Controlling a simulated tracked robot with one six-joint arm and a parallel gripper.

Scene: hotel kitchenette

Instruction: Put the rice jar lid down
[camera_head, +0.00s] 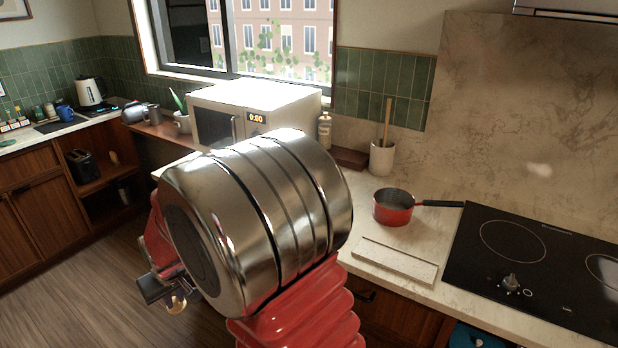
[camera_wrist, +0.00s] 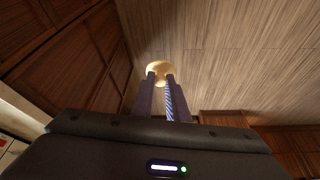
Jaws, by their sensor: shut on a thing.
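My gripper (camera_wrist: 160,78) is in the lower middle of the wrist view, its two dark fingers shut on a small round, pale yellow-tan lid (camera_wrist: 160,67). The lid is held at the fingertips, with wooden floor behind it. In the head view my gripper (camera_head: 160,290) is low at the left, mostly hidden behind my large metal arm joint. A bit of the lid (camera_head: 178,303) shows there as a small golden shape beside the fingers, over the floor and clear of the counters. I cannot make out a rice jar in either view.
The right counter holds a microwave (camera_head: 250,107), a utensil crock (camera_head: 382,157), a red saucepan (camera_head: 393,208), a pale ridged board (camera_head: 395,259) and a black cooktop (camera_head: 540,265). Bare counter (camera_head: 345,190) shows left of the saucepan. A kettle (camera_head: 89,92) stands on the far-left counter.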

